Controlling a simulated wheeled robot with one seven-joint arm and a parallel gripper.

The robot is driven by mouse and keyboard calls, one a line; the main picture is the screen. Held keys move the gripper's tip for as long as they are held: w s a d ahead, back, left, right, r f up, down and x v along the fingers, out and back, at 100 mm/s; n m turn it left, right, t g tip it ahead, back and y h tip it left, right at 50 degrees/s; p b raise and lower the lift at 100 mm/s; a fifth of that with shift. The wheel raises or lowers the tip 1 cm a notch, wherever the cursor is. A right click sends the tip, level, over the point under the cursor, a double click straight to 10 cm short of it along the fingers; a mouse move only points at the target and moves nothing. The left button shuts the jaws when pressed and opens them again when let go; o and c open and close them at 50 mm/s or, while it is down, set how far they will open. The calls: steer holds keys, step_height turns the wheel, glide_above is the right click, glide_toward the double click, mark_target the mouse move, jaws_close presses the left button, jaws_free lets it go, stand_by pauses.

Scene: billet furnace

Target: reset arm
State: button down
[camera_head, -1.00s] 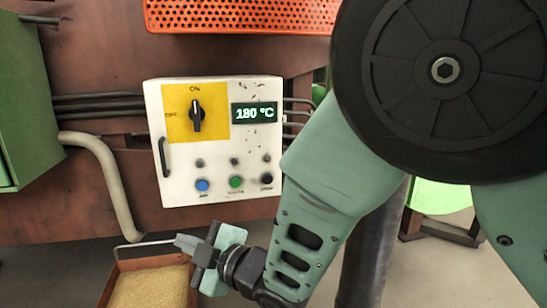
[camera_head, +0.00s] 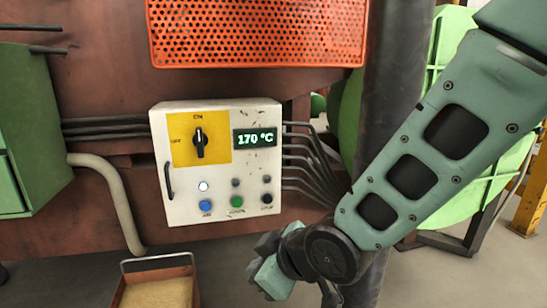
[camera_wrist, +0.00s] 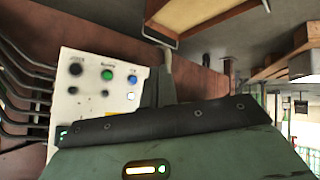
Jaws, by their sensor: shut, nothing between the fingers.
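My gripper (camera_head: 265,265) is shut and empty, low in the head view. It hangs below and right of the white control box (camera_head: 180,199) and is apart from it. In the wrist view the gripper (camera_wrist: 158,88) also shows, with its closed fingers partly hidden by the wrist housing. The box has a black rotary knob (camera_head: 199,142) on a yellow plate, pointing to ON. Its display (camera_head: 254,138) reads 170 °C. A lamp (camera_head: 203,186) above the blue button (camera_head: 206,206) glows white. The wrist view also shows the control box (camera_wrist: 70,104), rotated.
An orange perforated panel (camera_head: 255,32) is above the box. Cables (camera_head: 310,160) run from its right side. A tray of grainy material (camera_head: 155,293) stands at lower left. A green cabinet (camera_head: 30,130) is at left. A dark column (camera_head: 395,65) stands behind my arm.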

steer(key=s+d+r+m+g+h+p, duration=0.3)
steer(key=s+d+r+p, duration=0.15)
steer(key=s+d, duration=0.4)
steer(key=s+d+r+m+g+h+p, duration=0.2)
steer(key=s+d+r+g+h+p, duration=0.15)
steer(key=s+d+r, duration=0.4)
step_height(320, 180, up, 35)
steer(key=s+p, duration=0.2)
steer(key=p, duration=3.4)
steer(key=shift+d, duration=0.3)
